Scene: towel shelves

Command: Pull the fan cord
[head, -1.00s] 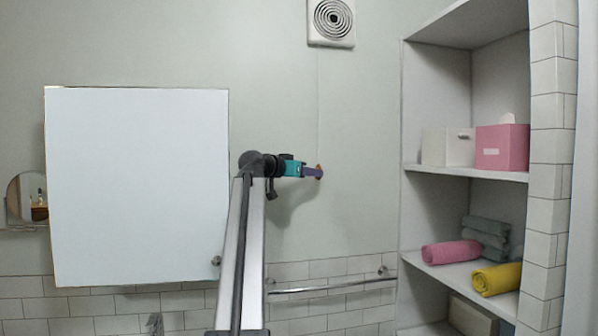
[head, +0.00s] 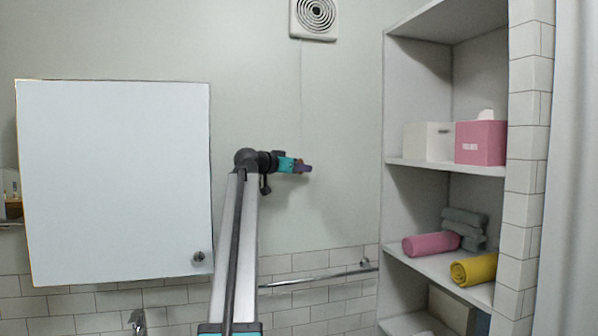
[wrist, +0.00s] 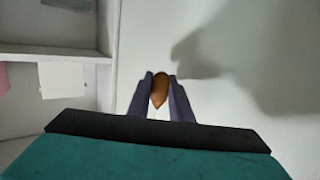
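The fan cord (head: 301,90) is a thin pale line hanging down the wall from the fan (head: 314,17). At its lower end is a small orange-brown knob (wrist: 159,88). In the wrist view the knob sits between the two purple fingers of my gripper (wrist: 160,84), which appear to touch it on both sides. In the head view my gripper (head: 305,168) reaches right, at the cord's lower end, and the fingers partly hide the knob.
A mirrored cabinet (head: 115,180) hangs to the left. A towel rail (head: 320,278) runs below the gripper. Shelves (head: 445,167) with boxes and rolled towels stand to the right. The wall around the cord is clear.

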